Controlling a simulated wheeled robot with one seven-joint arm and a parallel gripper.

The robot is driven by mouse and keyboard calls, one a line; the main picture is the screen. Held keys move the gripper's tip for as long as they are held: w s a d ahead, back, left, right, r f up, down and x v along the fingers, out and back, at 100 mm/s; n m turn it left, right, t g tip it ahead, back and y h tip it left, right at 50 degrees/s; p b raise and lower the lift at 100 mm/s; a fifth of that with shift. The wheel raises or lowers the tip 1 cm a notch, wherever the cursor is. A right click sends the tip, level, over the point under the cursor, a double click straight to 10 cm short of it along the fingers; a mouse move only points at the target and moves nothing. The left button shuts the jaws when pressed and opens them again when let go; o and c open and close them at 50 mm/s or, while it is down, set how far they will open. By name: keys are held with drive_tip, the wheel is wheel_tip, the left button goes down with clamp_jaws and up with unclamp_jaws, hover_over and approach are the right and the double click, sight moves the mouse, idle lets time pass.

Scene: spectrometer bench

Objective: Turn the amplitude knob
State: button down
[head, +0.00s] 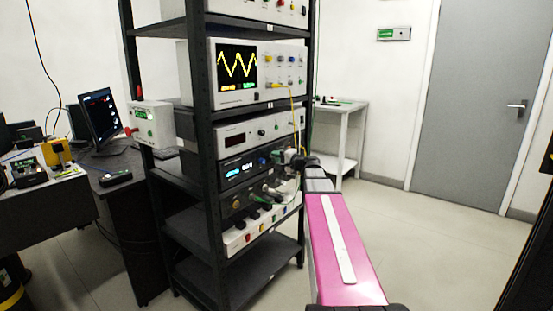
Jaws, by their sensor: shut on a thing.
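My pink and white arm reaches in from the bottom right to the equipment rack. My dark gripper (293,158) is at the right end of the black instrument with the blue and white display (240,170). The gripper is shut on a knob at that panel's right end, taken to be the amplitude knob. The knob itself is hidden by the fingers, and its label and angle cannot be read. An oscilloscope (237,99) higher on the rack shows a yellow zigzag wave.
The black rack's front post (203,130) stands left of the instruments. A yellow cable (292,105) hangs from the oscilloscope close to my gripper. Dark and green plugs (265,205) stick out below. A white side table (345,105) stands behind; the floor to the right is clear.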

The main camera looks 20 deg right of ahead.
drive_tip(key=shift+m, duration=0.5)
drive_tip(key=c, duration=1)
unclamp_jaws()
drive_tip(key=shift+o, duration=0.2)
drive_tip(key=shift+s+d, duration=0.1)
drive_tip(key=v, duration=1)
drive_tip(key=shift+s+d, duration=0.2)
drive_tip(key=shift+s, duration=0.05)
